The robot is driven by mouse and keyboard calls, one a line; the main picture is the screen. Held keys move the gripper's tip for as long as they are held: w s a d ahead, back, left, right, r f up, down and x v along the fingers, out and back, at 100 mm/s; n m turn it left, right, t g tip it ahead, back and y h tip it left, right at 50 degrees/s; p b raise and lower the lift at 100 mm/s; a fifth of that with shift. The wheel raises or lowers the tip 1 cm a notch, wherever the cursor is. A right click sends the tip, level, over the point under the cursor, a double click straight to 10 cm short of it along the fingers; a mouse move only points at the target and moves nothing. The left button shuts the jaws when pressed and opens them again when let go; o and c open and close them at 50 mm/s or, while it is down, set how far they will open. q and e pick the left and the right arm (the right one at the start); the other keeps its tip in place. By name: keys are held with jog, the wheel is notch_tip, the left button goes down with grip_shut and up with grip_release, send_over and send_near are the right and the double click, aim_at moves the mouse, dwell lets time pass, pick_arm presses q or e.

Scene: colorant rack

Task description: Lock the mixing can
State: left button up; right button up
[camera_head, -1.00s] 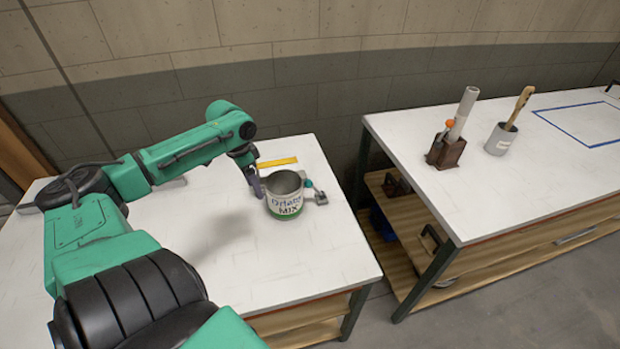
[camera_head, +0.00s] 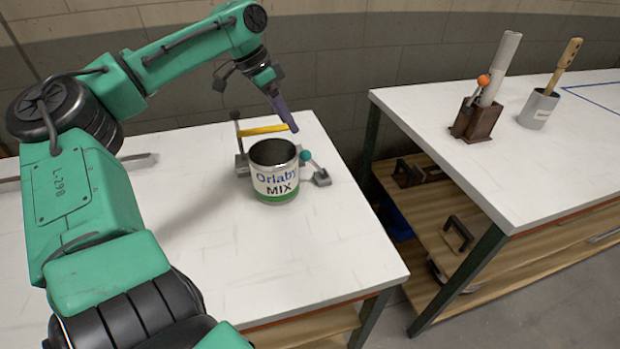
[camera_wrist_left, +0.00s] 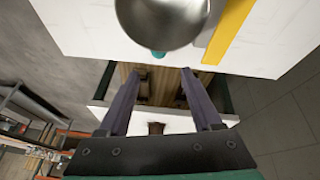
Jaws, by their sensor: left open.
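The mixing can (camera_head: 274,180), labelled "Orlaby MIX" with a green base band, stands upright on the white table (camera_head: 340,240), empty as far as I see. To its right is a lever with a teal knob (camera_head: 305,156) on a grey clamp block (camera_head: 322,178). To its left is a grey bracket (camera_head: 242,166) with an upright dark-knobbed lever (camera_head: 236,116). My left gripper (camera_head: 288,116) is above and behind the can, open and empty, touching nothing visible. In the left wrist view the fingers (camera_wrist_left: 160,75) are apart, below the can (camera_wrist_left: 165,22) and teal knob (camera_wrist_left: 158,53). My right gripper is out of view.
A yellow bar (camera_head: 264,129) lies behind the can. A second table (camera_head: 455,110) on the right, across a gap, holds a brown holder (camera_head: 475,122) with a grey tube and a grey cup (camera_head: 538,108) with a wooden handle. The front of the near table is clear.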

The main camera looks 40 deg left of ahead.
aim_at(310, 160)
pick_arm(q)
jog(key=x, duration=1.4)
jog(key=shift+w+d+f, duration=0.1)
jog(key=shift+d+f, duration=0.05)
jog(key=shift+c, duration=0.3)
grip_shut()
dwell(0.4)
